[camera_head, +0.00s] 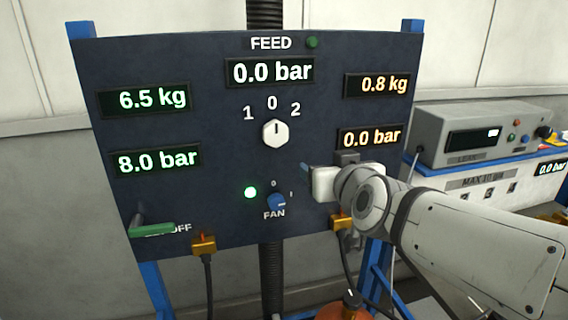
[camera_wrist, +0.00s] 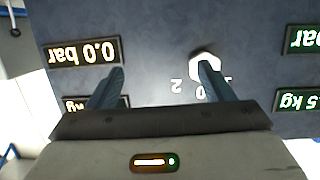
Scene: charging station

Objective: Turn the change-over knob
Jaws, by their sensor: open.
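The change-over knob (camera_head: 275,134) is a white hexagonal knob in the middle of the dark panel, under the marks 1, 0 and 2. Its dark pointer line stands upright, at 0. My gripper (camera_head: 304,168) is in front of the panel, to the lower right of the knob. In the upside-down wrist view, my gripper (camera_wrist: 162,68) is open with nothing between its fingers. There the knob (camera_wrist: 199,58) shows behind the tip of the right finger, which hides part of it. Whether that finger touches it I cannot tell.
The panel (camera_head: 225,210) carries lit displays and a blue FAN knob (camera_head: 277,201) with a glowing green lamp (camera_head: 250,192) to its left. A green handle (camera_head: 153,230) sticks out at lower left. A grey instrument (camera_head: 470,135) stands at right.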

